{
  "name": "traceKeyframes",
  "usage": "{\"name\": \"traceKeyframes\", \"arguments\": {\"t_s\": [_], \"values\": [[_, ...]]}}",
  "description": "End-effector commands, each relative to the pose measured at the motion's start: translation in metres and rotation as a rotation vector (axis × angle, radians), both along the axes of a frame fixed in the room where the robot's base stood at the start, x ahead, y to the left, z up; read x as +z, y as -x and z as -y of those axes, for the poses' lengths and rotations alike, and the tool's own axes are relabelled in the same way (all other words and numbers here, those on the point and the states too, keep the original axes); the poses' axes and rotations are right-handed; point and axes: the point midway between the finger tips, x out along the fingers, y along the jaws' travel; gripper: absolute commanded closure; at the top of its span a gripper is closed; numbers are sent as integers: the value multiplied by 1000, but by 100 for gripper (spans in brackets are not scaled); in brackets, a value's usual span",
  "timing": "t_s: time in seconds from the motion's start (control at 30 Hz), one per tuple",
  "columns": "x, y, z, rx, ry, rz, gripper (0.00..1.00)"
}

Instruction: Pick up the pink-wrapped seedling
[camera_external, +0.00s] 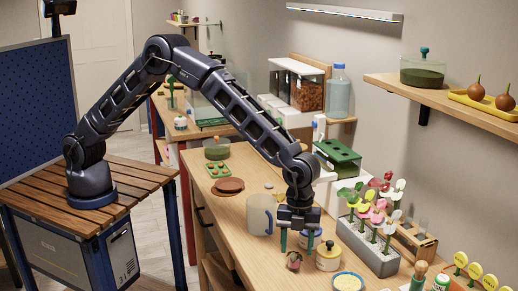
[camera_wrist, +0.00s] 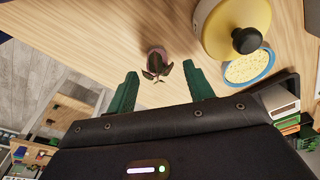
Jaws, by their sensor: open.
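The pink-wrapped seedling (camera_external: 294,261) is a small plant with dark leaves and a pinkish wrap, standing on the wooden bench near its front edge. In the wrist view the seedling (camera_wrist: 155,58) shows just beyond the fingertips, roughly centred between them. My gripper (camera_external: 296,250) points down over the bench, its two green fingers apart. In the wrist view my gripper (camera_wrist: 160,75) is open with nothing held. I cannot tell the exact height of the fingertips above the seedling.
A yellow jar with a dark knob (camera_external: 328,258) stands close to the right of the seedling. A blue dish of yellow grains (camera_external: 348,283) lies nearer the front. A grey mug (camera_external: 260,214) stands behind left. A planter of flowers (camera_external: 372,250) is at right.

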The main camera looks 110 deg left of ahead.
Motion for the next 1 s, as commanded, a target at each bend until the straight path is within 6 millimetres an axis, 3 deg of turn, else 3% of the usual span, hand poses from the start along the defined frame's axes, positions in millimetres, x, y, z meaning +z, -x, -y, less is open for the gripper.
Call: {"name": "traceKeyframes", "arguments": {"t_s": [0.3,0.6,0.83,1.0], "values": [[-40,3,8,-1,-1,-2,48],[-46,2,9,0,0,0,48],[-46,2,9,0,0,0,93],[-46,2,9,0,0,0,95]]}}
